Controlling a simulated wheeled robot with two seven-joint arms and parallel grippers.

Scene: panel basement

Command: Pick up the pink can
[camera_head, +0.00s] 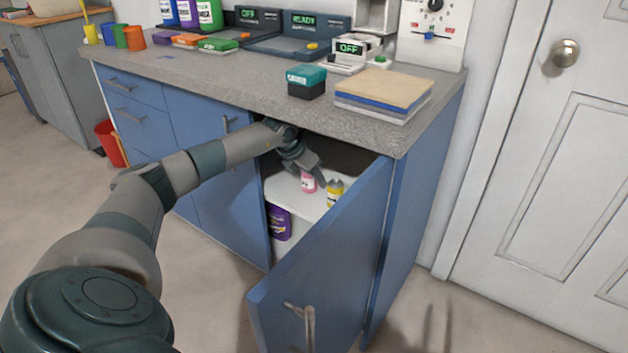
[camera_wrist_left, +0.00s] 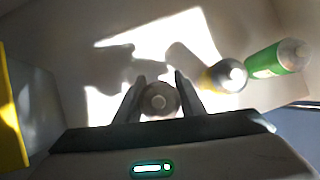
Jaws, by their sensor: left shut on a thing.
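The pink can (camera_head: 309,182) stands upright on the white shelf (camera_head: 282,196) inside the open blue cabinet. My left gripper (camera_head: 311,172) reaches into the cabinet and is shut on the pink can near its top. In the left wrist view the can's round top (camera_wrist_left: 160,99) sits between the two fingers of my left gripper (camera_wrist_left: 159,94). The can's lower part is hidden there. My right gripper is in neither view.
A yellow bottle (camera_head: 335,193) stands close to the right of the can; a green can (camera_wrist_left: 278,58) shows beyond it in the wrist view. A purple container (camera_head: 279,222) is below the shelf. The open cabinet door (camera_head: 325,262) and the countertop (camera_head: 240,84) bound the space.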

